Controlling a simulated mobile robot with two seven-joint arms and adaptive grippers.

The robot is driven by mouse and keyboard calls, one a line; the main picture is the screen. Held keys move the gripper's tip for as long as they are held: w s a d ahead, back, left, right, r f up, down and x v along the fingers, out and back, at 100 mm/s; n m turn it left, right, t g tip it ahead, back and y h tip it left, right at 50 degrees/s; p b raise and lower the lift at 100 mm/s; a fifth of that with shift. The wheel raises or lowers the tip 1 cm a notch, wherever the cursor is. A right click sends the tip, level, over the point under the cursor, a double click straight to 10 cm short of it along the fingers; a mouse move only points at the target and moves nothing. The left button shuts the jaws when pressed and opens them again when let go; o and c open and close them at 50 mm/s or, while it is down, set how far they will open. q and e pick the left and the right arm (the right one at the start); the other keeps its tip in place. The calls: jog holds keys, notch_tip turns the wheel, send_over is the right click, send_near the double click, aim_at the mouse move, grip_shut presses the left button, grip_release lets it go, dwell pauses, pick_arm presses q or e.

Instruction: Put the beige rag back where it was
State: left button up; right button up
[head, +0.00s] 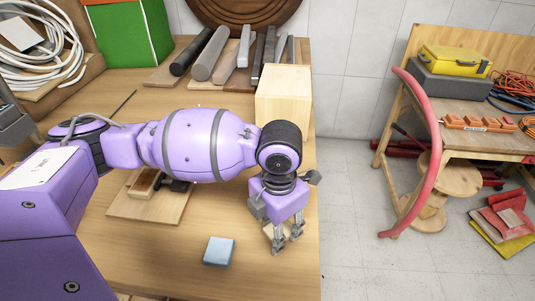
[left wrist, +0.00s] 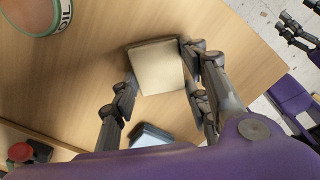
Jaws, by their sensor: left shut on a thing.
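The beige rag is a flat square pad (left wrist: 157,66) between the fingers of my left gripper (left wrist: 160,72) in the left wrist view. The left gripper is shut on it. In the head view this gripper (head: 283,245) points down near the table's right edge, and the arm and fingers mostly hide the rag. I cannot tell whether the rag touches the table. Dark fingers, apparently my right gripper (left wrist: 298,32), show at the upper right of the wrist view. Their opening is unclear.
A light blue block (head: 218,251) lies left of the gripper. A pale wooden block (head: 284,92) and several bars (head: 208,54) stand behind. A small wooden box on a board (head: 150,205) lies under my arm. A red hose (head: 432,150) curves beyond the table's edge.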

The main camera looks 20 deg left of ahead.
pick_arm(q)
jog(key=shift+w+r, duration=0.1)
jog(key=shift+r, duration=0.2)
jog(key=shift+w+a+f, duration=0.15)
jog(key=shift+w+a, duration=0.05)
jog(key=shift+w+f, duration=0.15)
jog(key=shift+f, duration=0.05)
jog(key=o, duration=1)
jog(key=shift+s+r, duration=0.1)
jog(key=shift+s, duration=0.1)
jog(key=shift+w, duration=0.1)
notch_tip(320, 180, up, 12)
jog(key=shift+r+p, duration=0.1)
jog(key=shift+p, duration=0.4)
